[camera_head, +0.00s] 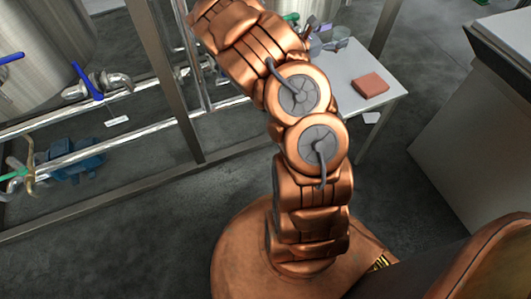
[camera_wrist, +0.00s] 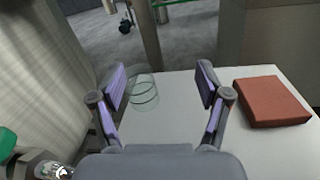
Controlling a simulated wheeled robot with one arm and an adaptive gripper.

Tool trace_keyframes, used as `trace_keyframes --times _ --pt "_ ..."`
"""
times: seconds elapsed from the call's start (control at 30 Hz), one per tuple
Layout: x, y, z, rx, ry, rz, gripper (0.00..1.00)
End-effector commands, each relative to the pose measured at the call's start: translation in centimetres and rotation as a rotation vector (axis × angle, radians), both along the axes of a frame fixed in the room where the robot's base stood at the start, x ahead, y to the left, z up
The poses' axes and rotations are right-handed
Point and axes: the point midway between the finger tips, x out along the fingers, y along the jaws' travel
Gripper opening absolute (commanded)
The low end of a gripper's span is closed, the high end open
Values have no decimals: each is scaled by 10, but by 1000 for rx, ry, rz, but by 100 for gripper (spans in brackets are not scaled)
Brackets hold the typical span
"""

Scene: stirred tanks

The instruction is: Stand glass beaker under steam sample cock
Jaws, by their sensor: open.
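A clear glass beaker (camera_wrist: 145,92) stands upright on a pale tabletop (camera_wrist: 165,130) in the wrist view. My gripper (camera_wrist: 160,86) is open, with its two purple-padded fingers spread. The beaker appears between them, closer to the left finger, and looks clear of both.
A red-brown block (camera_wrist: 272,102) lies right of my gripper; it also shows in the head view (camera_head: 370,84). A large steel tank (camera_wrist: 45,70) stands close on the left. Pipes, blue-handled valves (camera_head: 88,83) and frame posts fill the head view's left.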

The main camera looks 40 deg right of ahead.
Motion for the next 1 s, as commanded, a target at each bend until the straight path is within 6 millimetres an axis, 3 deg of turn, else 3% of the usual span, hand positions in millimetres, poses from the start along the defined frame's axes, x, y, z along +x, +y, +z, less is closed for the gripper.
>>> trace_keyframes --times 0.1,0.2,0.4,0.67,1.0 --pt "-31 19 34 -5 -130 -107 76" --pt "-60 39 51 8 -236 -200 76" --pt "-110 87 67 68 -444 -376 76" --pt "-162 168 60 215 -679 -594 76" --pt "-201 298 31 524 -888 -852 76"
